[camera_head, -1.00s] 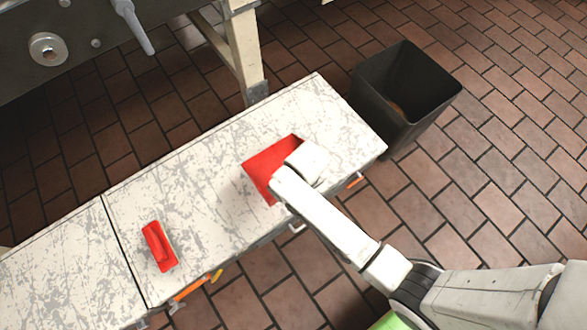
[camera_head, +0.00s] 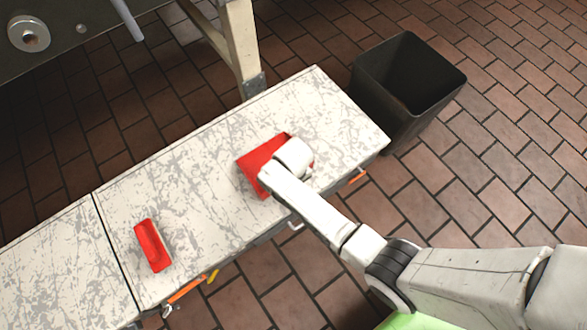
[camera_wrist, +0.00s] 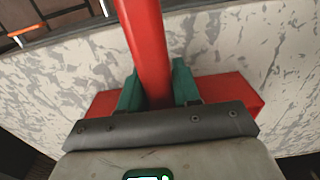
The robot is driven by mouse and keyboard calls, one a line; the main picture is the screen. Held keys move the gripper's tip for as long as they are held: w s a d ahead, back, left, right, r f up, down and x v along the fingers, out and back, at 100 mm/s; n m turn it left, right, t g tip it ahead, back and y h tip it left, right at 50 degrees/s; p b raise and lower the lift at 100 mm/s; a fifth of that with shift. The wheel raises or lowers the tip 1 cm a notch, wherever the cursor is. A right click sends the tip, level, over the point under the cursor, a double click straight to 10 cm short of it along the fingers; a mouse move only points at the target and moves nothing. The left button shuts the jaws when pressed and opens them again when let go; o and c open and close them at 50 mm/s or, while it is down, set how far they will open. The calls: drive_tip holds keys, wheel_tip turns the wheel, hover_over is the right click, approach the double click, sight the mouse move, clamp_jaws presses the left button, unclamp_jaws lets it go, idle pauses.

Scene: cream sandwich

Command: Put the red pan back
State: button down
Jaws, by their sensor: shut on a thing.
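The red pan (camera_head: 262,160) is over the pale, scuffed bench top, right of its middle. I cannot tell whether it touches the bench. My gripper is above it, and my wrist hides its right part in the head view. In the wrist view the green fingers of my gripper (camera_wrist: 158,88) are shut on the pan's red handle (camera_wrist: 146,40). The red pan body (camera_wrist: 235,92) shows on both sides behind the gripper.
A smaller red piece (camera_head: 153,246) lies on the bench (camera_head: 200,210) to the left, near the front edge. A dark open bin (camera_head: 392,108) stands on the tiled floor past the bench's right end. Bare bench top lies between the two red things.

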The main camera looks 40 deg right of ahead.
drive_tip(key=shift+f, duration=0.1)
drive_tip(key=c, duration=0.8)
unclamp_jaws()
wheel_tip(320, 180, up, 12)
drive_tip(key=p, duration=0.5)
drive_tip(key=s+d+r, duration=0.4)
drive_tip(key=s+r, duration=0.2)
drive_tip(key=s, duration=0.3)
drive_tip(key=s+d+r+t, duration=0.1)
drive_tip(key=s+d+r, duration=0.2)
drive_tip(key=s+r, duration=0.3)
drive_tip(key=s, duration=0.3)
drive_tip(key=shift+s+d, duration=0.3)
drive_tip(key=shift+d, duration=0.1)
